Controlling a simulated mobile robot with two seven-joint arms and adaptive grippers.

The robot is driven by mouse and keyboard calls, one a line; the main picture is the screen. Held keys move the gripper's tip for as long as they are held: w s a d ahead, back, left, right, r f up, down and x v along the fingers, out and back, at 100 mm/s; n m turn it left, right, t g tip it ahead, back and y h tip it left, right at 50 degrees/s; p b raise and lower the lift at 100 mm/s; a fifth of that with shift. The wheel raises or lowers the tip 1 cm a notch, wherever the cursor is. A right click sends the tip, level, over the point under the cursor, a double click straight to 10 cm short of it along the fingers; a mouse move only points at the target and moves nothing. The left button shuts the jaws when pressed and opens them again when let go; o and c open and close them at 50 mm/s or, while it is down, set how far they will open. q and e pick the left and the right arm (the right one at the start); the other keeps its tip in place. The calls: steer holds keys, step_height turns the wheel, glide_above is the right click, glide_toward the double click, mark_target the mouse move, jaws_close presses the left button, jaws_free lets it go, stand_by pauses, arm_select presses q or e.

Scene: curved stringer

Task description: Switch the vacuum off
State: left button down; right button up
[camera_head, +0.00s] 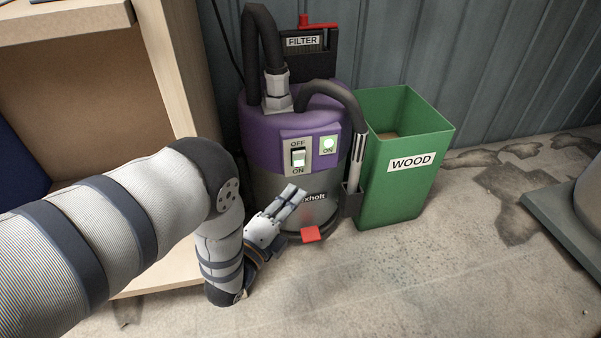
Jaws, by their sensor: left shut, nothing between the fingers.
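The vacuum (262,150) has a purple top and a grey drum and stands on the floor against the wall. Its rocker switch (298,157) is on the front, with OFF above it and ON below it. My left gripper (297,194) is shut and empty. In the picture it lies just below the switch, in front of the drum, and points up to the right. I cannot tell whether it touches the drum. My right gripper is not in view.
A green bin (407,150) marked WOOD stands right of the vacuum. A black hose (330,90) and a FILTER box (303,45) top the vacuum. A red pedal (311,234) is at its base. A wooden cabinet (178,70) is left. The floor in front is clear.

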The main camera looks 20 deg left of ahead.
mark_target(299, 166)
arm_select(q)
steer(key=w+b, duration=0.1)
steer(key=w, duration=0.1)
steer(key=w+a, duration=0.1)
steer(key=w, duration=0.2)
steer(key=w+b, duration=0.1)
steer(key=w, duration=0.2)
steer(key=shift+a+r+b, duration=0.2)
steer(key=shift+r+b, duration=0.1)
steer(key=shift+r, duration=0.1)
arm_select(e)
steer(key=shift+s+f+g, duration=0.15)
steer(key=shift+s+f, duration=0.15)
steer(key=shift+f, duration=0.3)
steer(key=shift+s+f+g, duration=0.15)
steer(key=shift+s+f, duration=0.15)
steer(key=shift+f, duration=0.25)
arm_select(q)
steer(key=shift+s, duration=0.1)
steer(key=shift+w+a+r+p, duration=0.15)
steer(key=shift+w+r+p, duration=0.15)
steer(key=shift+f, duration=0.1)
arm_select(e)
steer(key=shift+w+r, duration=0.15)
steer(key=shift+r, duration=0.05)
